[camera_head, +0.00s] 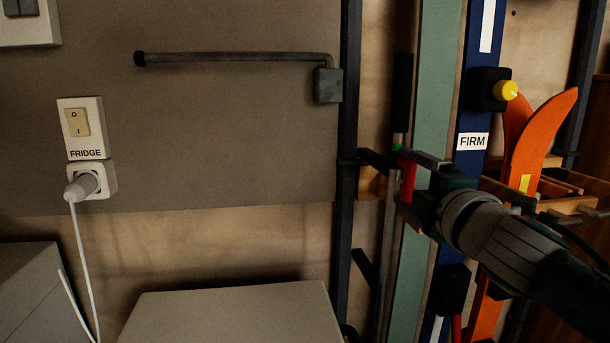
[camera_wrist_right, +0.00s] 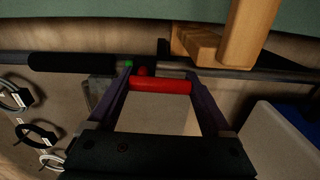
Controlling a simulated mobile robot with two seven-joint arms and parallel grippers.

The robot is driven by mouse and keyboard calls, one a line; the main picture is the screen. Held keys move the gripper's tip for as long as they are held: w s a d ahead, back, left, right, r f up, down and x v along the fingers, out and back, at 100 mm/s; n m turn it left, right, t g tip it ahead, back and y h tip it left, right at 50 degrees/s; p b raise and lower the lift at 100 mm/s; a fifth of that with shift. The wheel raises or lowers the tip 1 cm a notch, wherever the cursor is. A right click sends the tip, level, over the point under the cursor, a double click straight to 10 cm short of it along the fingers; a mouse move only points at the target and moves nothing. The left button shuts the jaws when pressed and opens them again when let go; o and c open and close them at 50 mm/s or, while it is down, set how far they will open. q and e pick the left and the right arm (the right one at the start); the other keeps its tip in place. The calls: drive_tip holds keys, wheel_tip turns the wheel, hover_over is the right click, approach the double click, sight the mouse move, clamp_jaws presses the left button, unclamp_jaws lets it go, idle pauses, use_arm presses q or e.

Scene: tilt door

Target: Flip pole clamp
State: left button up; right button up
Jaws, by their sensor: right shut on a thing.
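A red cylindrical bar (camera_head: 408,178), which looks like the clamp's handle, stands upright beside a thin grey pole in the head view. In the right wrist view the red bar (camera_wrist_right: 160,86) lies across between the two fingers, its ends at their inner sides. My right gripper (camera_head: 404,179) comes in from the right and is shut on this bar. A small green spot (camera_wrist_right: 128,63) shows by one fingertip. The pole has a black grip (camera_head: 402,95) above the gripper. The clamp's body is mostly hidden behind my fingers. My left gripper is not in view.
A green board (camera_head: 437,70) and a blue ski marked FIRM (camera_head: 472,142) stand behind my right arm. Orange skis (camera_head: 540,135) and wooden rack parts are at right. A dark vertical post (camera_head: 349,90) borders the grey panel (camera_head: 230,120) at left. A box (camera_head: 235,312) stands below.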

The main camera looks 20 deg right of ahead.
drive_tip(key=shift+n, duration=0.3)
drive_tip(key=o, duration=1.2)
drive_tip(key=shift+c, duration=0.2)
drive_tip(key=shift+s+a, duration=0.1)
drive_tip(key=shift+s, duration=0.45)
drive_tip(key=v, duration=0.9)
drive_tip(key=shift+p, duration=0.45)
drive_tip(key=shift+w, duration=0.1)
